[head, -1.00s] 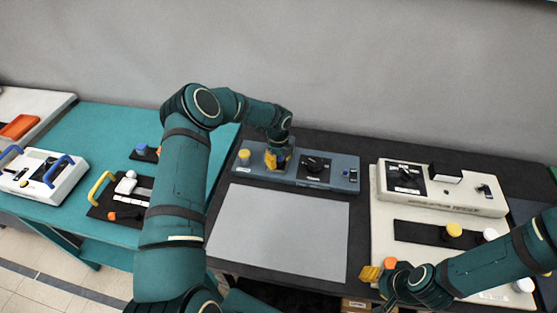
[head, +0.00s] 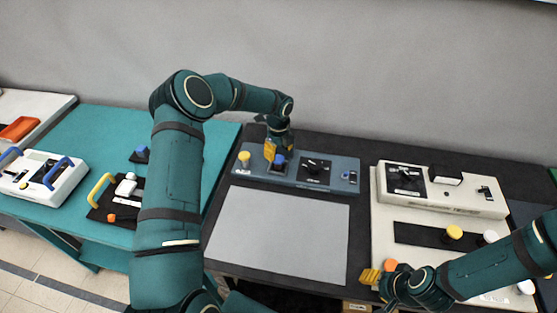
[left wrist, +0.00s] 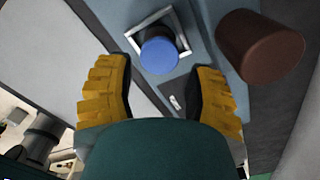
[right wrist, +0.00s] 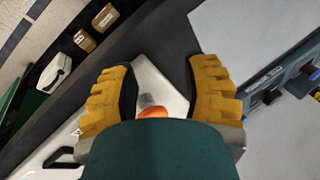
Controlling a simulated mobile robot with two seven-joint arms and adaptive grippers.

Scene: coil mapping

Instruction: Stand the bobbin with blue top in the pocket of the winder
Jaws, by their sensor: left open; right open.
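The bobbin with blue top (head: 279,161) stands in the blue-grey winder (head: 340,183) at the back of the dark table. In the left wrist view the blue top (left wrist: 160,56) shows inside the square metal rim of the pocket (left wrist: 184,40), with its dark body below; it looks upright. My left gripper (head: 276,151) is open just above and beside the bobbin, its fingers (left wrist: 158,98) apart and empty. My right gripper (head: 371,276) is open near the light panel's front left corner; an orange-topped piece (head: 390,264) is close by and shows between its fingers (right wrist: 158,85).
A yellow-topped piece (head: 244,156) stands at the winder's left end. A brown cylinder (left wrist: 260,47) stands close to the pocket in the left wrist view. The grey mat (head: 280,231) is clear. A light panel with a control box (head: 440,202) lies to the right.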

